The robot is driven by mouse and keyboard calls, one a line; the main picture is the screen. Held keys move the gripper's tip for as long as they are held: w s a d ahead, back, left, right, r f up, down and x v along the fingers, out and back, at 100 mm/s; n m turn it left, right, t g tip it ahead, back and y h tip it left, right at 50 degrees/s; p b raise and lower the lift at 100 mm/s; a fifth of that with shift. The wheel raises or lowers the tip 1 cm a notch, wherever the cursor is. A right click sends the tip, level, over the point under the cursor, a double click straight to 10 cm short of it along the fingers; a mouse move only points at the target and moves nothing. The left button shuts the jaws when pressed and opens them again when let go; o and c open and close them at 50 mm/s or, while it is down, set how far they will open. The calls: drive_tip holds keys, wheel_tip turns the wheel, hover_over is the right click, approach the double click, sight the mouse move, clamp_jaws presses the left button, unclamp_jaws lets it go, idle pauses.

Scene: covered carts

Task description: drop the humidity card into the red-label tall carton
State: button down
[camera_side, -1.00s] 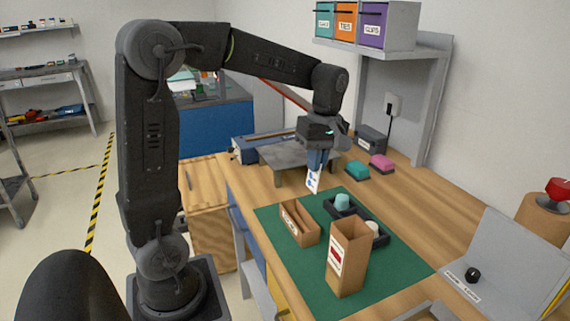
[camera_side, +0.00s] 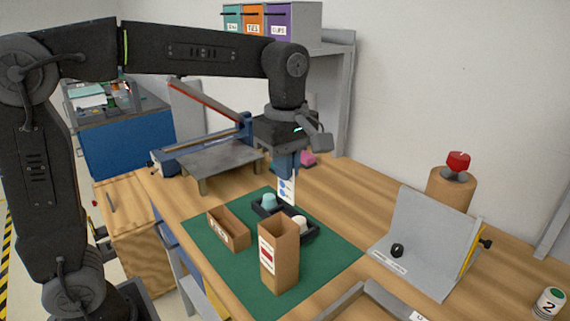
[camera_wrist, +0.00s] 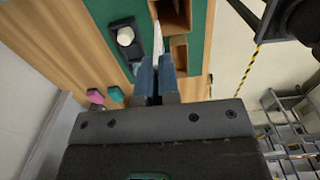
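My gripper (camera_side: 286,172) points down and is shut on the humidity card (camera_side: 287,190), a thin white card with blue dots. The card hangs upright above the back of the green mat, behind the tall carton. In the wrist view the card (camera_wrist: 158,40) shows edge-on beyond the blue fingers (camera_wrist: 156,78). The red-label tall carton (camera_side: 280,262) stands upright and open-topped on the mat, its label facing front left. In the wrist view its opening (camera_wrist: 172,14) lies just right of the card's far end. The card is apart from the carton in the side view.
A low open carton (camera_side: 229,234) stands left of the tall one. Behind it, a black tray (camera_side: 310,234) holds a teal cup (camera_side: 269,201) and a cream cup (camera_side: 299,222). A grey angled stand (camera_side: 430,240) is at right. Bare green mat (camera_side: 335,262) lies right of the carton.

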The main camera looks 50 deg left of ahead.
sight(286, 200)
drive_tip(key=shift+f, duration=3.75)
drive_tip(key=c, duration=1.8)
unclamp_jaws()
drive_tip(key=o, duration=0.5)
drive_tip(key=shift+o, duration=0.2)
wheel_tip(286, 200, up, 14)
drive_tip(key=shift+f, duration=0.1)
